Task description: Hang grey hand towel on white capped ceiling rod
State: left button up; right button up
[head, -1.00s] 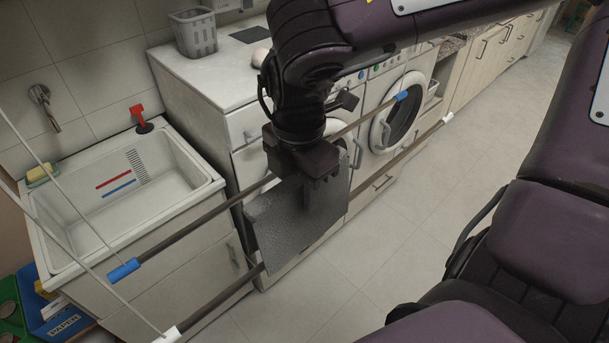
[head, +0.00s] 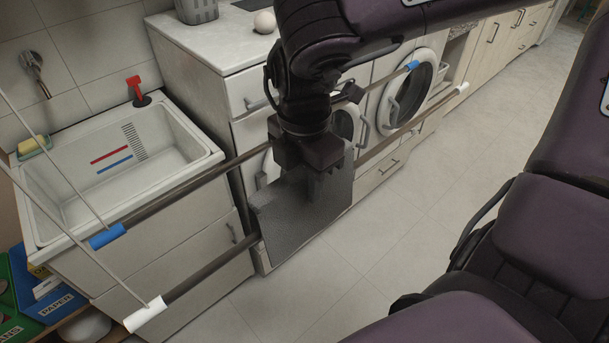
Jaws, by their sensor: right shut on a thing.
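The grey hand towel (head: 285,220) hangs as a flat dark sheet from my right gripper (head: 313,185), which is shut on it near its upper edge. The white-capped rod (head: 205,272) runs diagonally from its white near cap at lower left to its far cap (head: 462,88) at upper right. The towel covers the middle of this rod in the picture. I cannot tell whether the towel touches the rod or lies over it. My left gripper is not in view.
A parallel blue-capped rod (head: 190,188) passes behind my right gripper in the picture. Thin white cords hold the rods. A sink (head: 75,205), a white-topped cabinet (head: 215,50) and washing machines (head: 425,75) stand along the wall. Sorting bins (head: 45,300) are at lower left. The floor (head: 400,235) at right is clear.

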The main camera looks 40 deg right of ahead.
jog(key=shift+f+b, duration=2)
jog(key=shift+f, duration=0.4)
jog(key=o, duration=1.1)
notch_tip(320, 180, up, 8)
jog(key=shift+f+b, duration=0.1)
jog(key=shift+b, duration=0.2)
